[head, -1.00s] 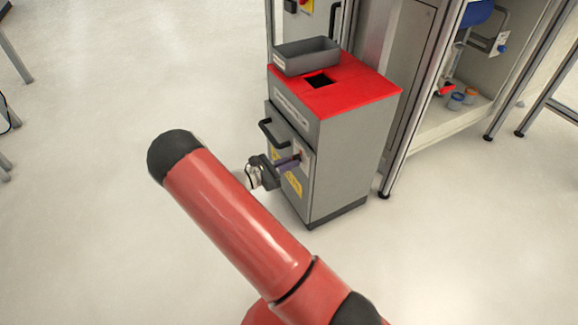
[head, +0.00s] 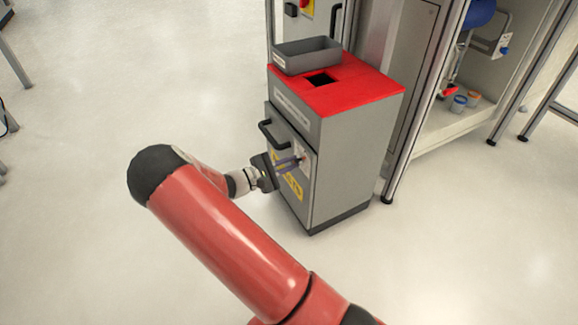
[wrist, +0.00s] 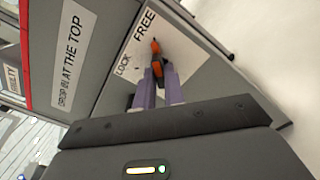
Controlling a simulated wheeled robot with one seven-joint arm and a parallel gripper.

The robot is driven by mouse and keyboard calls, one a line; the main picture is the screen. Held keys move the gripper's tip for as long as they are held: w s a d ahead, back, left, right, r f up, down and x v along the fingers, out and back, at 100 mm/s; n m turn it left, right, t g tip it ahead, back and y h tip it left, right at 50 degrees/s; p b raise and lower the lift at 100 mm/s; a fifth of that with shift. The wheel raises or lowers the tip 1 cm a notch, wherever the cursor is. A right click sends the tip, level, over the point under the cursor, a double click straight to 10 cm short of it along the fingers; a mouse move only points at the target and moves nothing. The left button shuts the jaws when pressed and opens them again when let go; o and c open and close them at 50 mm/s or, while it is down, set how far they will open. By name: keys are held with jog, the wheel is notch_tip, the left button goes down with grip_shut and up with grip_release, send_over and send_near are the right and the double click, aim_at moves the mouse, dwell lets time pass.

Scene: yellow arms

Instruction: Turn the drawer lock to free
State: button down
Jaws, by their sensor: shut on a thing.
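The grey cabinet (head: 355,150) with a red top has a drawer front with a black handle (head: 272,134). The drawer lock knob (wrist: 155,46) is orange and black, on a pale plate (wrist: 178,52) printed FREE and LOCK. In the wrist view the knob's visible end points up, beside the word FREE; LOCK is to its lower left. My gripper (wrist: 158,72) has its purple fingers shut on the knob, one on each side, hiding its lower part. In the head view my gripper (head: 298,161) reaches the drawer front from the left, below the handle.
A grey tray (head: 307,55) stands on the red top (head: 365,90) behind a square opening (head: 320,79). A yellow label (head: 291,187) is below the lock. A metal-framed workstation (head: 415,80) stands behind and right.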

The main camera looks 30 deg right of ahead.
jog(key=shift+m, duration=0.3)
dwell(0.4)
jog(key=c, duration=1.5)
grip_release()
jog(key=a, duration=0.8)
jog(key=shift+s, duration=0.15)
jog(key=shift+d, duration=0.1)
